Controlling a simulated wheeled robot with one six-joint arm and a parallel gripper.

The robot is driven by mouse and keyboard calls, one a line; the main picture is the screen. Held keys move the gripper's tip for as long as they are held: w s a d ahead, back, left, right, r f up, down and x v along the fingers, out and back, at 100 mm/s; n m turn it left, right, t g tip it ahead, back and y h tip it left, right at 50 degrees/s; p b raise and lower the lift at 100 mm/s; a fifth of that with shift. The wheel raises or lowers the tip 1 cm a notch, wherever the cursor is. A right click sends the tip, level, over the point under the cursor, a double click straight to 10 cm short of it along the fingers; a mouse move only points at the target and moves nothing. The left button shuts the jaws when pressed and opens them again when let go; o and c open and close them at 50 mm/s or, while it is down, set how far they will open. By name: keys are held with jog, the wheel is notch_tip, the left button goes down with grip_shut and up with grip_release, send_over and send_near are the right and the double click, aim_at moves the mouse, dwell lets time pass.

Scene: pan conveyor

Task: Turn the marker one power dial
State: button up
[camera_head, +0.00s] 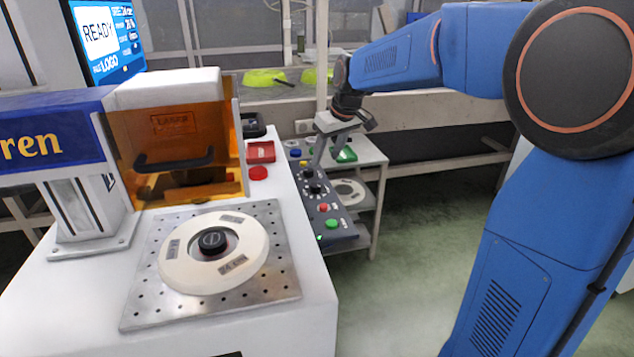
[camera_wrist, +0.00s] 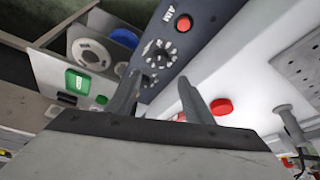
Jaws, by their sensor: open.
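The control panel (camera_head: 323,205) is a dark sloped strip along the right side of the white machine table, with coloured buttons and black dials. Two black dials (camera_head: 311,181) sit near its middle; the labels are too small to tell which is marker one power. In the wrist view, round dials with marked rings (camera_wrist: 160,53) lie on the panel just beyond the fingers. My gripper (camera_head: 318,160) is over the far part of the panel, pointing down. Its two fingers, also in the wrist view (camera_wrist: 162,92), are apart with nothing between them. Whether they touch a dial is unclear.
The white machine (camera_head: 170,130) with an orange window stands left. A metal plate (camera_head: 285,275) holds a white disc. A red mushroom button (camera_head: 258,173) is beside the panel. A grey shelf (camera_head: 372,160) stands behind right. Green floor is free at right.

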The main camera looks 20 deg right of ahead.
aim_at(316, 185)
jog(key=x, duration=1.2)
jog(key=shift+f, duration=0.25)
jog(key=c, duration=1)
